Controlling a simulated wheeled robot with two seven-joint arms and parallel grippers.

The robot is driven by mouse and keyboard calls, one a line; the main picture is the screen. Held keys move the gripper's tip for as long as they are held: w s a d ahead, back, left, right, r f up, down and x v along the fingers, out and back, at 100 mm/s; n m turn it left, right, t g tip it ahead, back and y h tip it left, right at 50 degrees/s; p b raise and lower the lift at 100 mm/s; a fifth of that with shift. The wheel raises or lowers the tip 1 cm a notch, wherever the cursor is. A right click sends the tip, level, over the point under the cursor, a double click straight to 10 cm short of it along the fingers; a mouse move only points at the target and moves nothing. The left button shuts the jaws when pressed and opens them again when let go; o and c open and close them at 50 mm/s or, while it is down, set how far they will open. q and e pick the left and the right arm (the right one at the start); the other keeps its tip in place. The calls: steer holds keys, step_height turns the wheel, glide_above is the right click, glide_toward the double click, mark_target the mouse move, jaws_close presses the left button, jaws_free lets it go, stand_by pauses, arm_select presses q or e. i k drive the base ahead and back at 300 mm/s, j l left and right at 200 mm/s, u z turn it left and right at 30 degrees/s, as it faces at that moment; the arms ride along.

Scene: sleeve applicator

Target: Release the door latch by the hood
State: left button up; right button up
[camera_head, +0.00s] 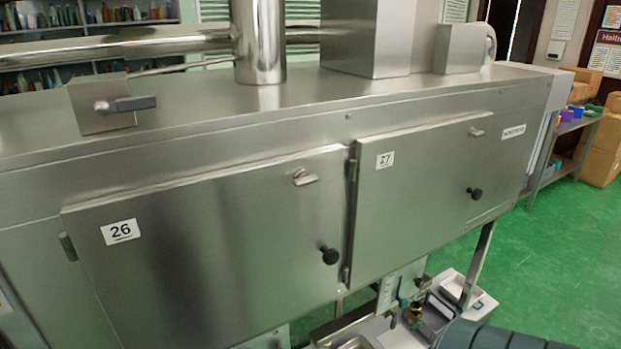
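A long stainless steel hood (200,140) fills most of the view. Its front has two closed-looking doors, the left door (200,245) marked 26 and the right door (420,190) marked 27. A small metal latch (305,177) sits at the upper right of door 26, and another latch (477,132) at the upper right of door 27. Each door has a black knob, one on door 26 (329,255) and one on door 27 (475,194). My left gripper is not in view.
A lever handle (125,104) on a metal block stands on the hood's top left. A vertical pipe (258,45) and a steel box (368,38) rise from the top. A shelf table (570,130) and cardboard boxes (603,150) stand at right. Green floor (560,260) is clear at right.

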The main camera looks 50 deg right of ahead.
mark_target(472, 132)
steer(key=z, duration=2.3)
